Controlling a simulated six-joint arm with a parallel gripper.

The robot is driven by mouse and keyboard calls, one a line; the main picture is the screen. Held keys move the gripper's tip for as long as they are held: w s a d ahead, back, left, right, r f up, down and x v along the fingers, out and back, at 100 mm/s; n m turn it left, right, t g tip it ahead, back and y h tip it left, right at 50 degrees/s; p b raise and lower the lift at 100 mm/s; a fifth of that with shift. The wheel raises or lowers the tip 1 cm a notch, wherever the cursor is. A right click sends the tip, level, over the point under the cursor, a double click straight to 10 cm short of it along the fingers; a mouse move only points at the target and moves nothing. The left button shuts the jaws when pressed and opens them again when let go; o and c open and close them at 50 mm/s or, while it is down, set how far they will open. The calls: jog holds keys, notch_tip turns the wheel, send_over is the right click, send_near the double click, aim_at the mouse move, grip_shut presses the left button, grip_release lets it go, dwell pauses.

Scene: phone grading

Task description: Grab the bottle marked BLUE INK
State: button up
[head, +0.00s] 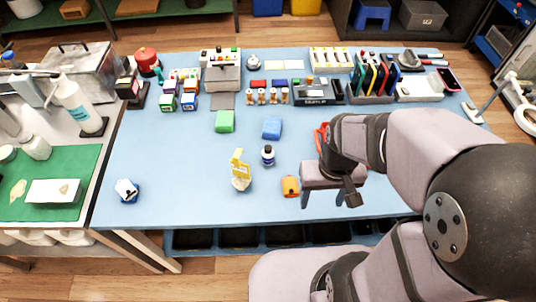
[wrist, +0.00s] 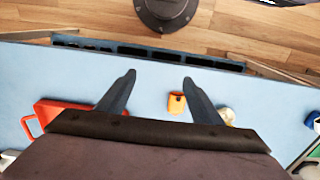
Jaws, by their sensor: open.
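A small dark blue bottle with a white cap and a pale label (head: 267,155) stands upright near the middle of the blue table; its lettering is too small to read. My gripper (head: 322,200) is open and empty above the table, to the right of the bottle and nearer the front edge. In the wrist view, the two fingers of my gripper (wrist: 158,77) are spread apart over bare table. I cannot make out the bottle in the wrist view.
An orange item (head: 290,186) lies left of my gripper, beside a yellow sign on a pale base (head: 240,180). A red tray (wrist: 60,110) is partly hidden by my gripper. Blue (head: 272,128) and green (head: 225,121) blocks lie behind the bottle. The front left table is mostly clear.

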jog(key=c, duration=0.5)
jog(key=shift+c, duration=0.2)
